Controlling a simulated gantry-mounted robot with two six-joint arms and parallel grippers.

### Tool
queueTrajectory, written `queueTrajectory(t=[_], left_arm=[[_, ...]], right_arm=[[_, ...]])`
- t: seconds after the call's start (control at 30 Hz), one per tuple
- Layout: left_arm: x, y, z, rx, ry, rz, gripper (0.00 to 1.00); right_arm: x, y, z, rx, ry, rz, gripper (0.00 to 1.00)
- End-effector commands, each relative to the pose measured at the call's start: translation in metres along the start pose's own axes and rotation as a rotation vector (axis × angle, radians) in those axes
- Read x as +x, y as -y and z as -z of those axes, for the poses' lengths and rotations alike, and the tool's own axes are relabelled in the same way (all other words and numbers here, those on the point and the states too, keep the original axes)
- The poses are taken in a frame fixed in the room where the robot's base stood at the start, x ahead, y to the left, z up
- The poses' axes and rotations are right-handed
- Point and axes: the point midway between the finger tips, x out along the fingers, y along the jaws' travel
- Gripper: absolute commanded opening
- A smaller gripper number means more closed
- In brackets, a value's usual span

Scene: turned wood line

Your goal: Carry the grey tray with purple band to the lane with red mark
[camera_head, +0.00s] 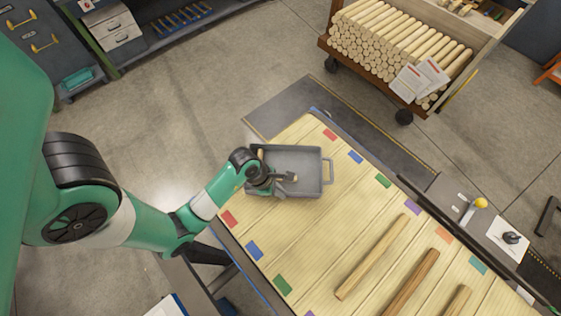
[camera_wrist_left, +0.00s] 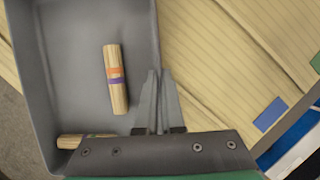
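A grey tray (camera_head: 300,150) stands at the far left end of the slatted table, between the two red marks (camera_head: 330,134) (camera_head: 229,218). One handle shows on its right side. In the left wrist view, the tray (camera_wrist_left: 85,20) holds a wooden piece (camera_wrist_left: 115,80) with orange and purple bands, and a second piece (camera_wrist_left: 85,141) partly hidden. I see no purple band on the tray itself. My left gripper (camera_head: 272,178) is over the tray's left end. Its fingers (camera_wrist_left: 160,75) are close together beside a tray wall; their contact is unclear. My right gripper is not in view.
Blue (camera_head: 355,157) and green (camera_head: 383,181) marks follow along the table edge. Several wooden bars (camera_head: 372,256) lie at the lower right. A lever with a yellow knob (camera_head: 481,203) stands beyond the table's right edge. A cart of dowels (camera_head: 385,50) stands behind.

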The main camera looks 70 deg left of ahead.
Motion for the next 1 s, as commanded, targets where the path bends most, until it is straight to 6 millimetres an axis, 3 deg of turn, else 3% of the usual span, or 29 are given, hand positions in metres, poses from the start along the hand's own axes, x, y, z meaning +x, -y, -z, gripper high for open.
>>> queueTrajectory(t=[0.4,0.5,0.6,0.87,1.0], left_arm=[[0.006,-0.001,0.002,0.000,0.002,-0.002,0.00],[0.005,0.000,0.002,0.000,0.001,-0.001,0.21],[0.005,0.000,0.002,0.000,0.001,-0.001,0.35],[0.004,0.000,0.002,0.000,0.001,-0.001,0.35],[-0.009,-0.001,-0.002,0.000,0.002,-0.002,0.35]], right_arm=[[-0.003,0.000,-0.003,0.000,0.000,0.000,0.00],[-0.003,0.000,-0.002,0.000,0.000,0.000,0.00],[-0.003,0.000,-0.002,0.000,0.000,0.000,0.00],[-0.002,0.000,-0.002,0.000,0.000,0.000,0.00],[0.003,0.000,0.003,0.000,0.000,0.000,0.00]])
